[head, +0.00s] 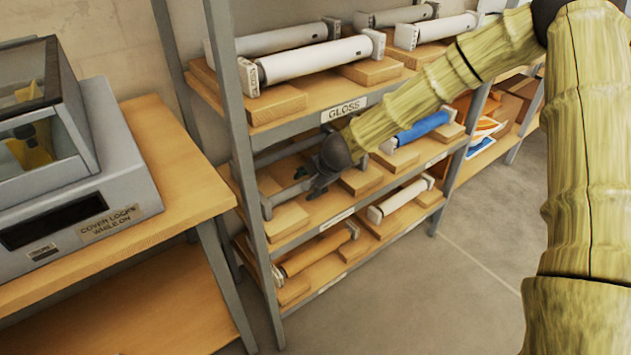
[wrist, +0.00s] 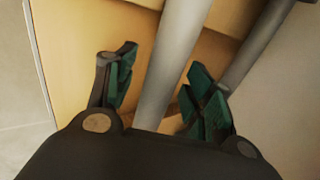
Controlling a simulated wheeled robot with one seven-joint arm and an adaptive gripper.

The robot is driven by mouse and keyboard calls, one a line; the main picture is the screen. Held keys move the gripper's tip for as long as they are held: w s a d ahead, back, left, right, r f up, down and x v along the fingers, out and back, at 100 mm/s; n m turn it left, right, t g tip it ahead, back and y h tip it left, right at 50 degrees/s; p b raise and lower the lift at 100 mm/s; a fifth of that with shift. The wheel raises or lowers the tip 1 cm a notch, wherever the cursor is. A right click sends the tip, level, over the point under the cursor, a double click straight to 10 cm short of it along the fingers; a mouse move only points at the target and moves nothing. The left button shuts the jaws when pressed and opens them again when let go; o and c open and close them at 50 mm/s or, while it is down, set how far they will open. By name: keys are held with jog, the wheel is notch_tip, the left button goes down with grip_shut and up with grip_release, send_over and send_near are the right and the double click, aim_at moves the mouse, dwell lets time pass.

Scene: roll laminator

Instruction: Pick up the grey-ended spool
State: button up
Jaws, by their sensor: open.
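A grey spool with a grey end piece (head: 266,206) lies on wooden blocks at the left of the middle shelf. My gripper (head: 316,185) is over this shelf, at the inner part of that spool, and hides some of it. In the wrist view my gripper (wrist: 162,62) is open, its green-padded fingers on either side of a grey rod (wrist: 172,62), which appears to be the spool's body. A gap shows between the rod and the left finger. Whether the right finger touches it I cannot tell.
The rack's grey front post (head: 235,130) stands just left of the gripper. White rolls (head: 312,60) lie above, an orange roll (head: 318,248) below, and a blue roll (head: 422,127) to the right. A laminator (head: 95,190) stands on the left table. The floor in front is clear.

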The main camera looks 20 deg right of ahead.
jog(key=shift+f, duration=0.1)
grip_shut()
dwell(0.4)
